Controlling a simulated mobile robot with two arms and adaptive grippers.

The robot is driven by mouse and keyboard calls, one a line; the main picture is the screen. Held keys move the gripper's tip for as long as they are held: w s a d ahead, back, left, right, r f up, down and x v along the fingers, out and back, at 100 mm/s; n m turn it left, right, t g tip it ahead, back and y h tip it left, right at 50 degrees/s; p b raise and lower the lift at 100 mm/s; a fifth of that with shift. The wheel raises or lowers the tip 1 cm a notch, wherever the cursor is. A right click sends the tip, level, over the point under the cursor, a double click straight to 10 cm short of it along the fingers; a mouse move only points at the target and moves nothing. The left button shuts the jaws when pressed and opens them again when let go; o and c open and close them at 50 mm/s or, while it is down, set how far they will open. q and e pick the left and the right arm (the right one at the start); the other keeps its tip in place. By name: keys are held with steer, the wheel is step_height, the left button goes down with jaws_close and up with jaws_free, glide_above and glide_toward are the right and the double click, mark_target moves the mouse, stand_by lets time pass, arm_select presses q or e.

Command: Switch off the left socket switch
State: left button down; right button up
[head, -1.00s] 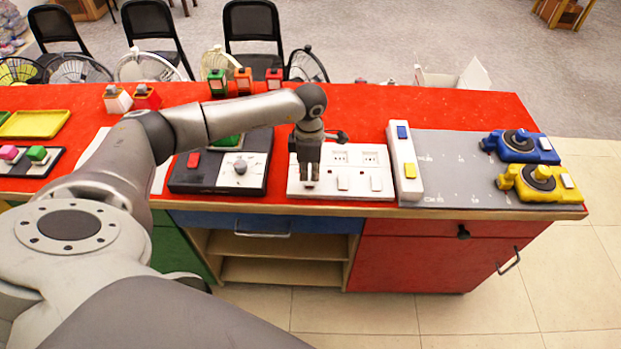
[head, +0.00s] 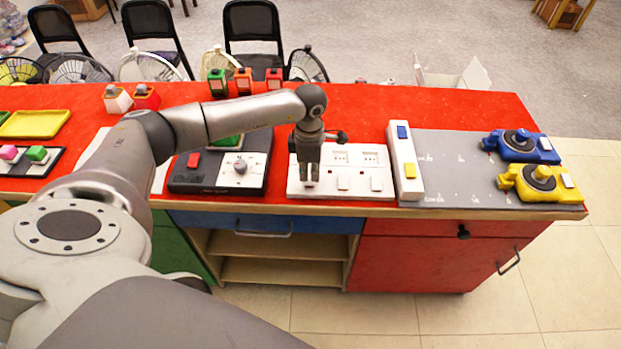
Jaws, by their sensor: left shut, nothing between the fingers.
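The white socket panel (head: 360,186) lies on the red tabletop near its front edge. It has socket holes along the back and rocker switches along the front. Two switches show clearly, the middle one (head: 343,183) and the right one (head: 376,183). My left gripper (head: 309,184) is shut and empty, pointing down over the left end of the panel. It hides the left socket and most of the left switch. I cannot tell whether the fingertips touch the switch or which way it is tipped. My right gripper is out of view.
A black box with a knob (head: 240,168) sits left of the panel. A white strip with blue and yellow buttons (head: 405,165) stands close on the right, beside a grey mat (head: 450,180). Blue (head: 520,146) and yellow (head: 541,182) devices lie farther right.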

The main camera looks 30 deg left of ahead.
mark_target(310, 183)
arm_select(q)
steer(key=shift+f+b, duration=0.9)
steer(key=shift+f, duration=0.25)
steer(key=shift+r, duration=0.1)
stand_by(0.3)
steer(key=shift+r+p, duration=2.15)
steer(key=shift+r, duration=1.35)
steer(key=shift+f, duration=0.1)
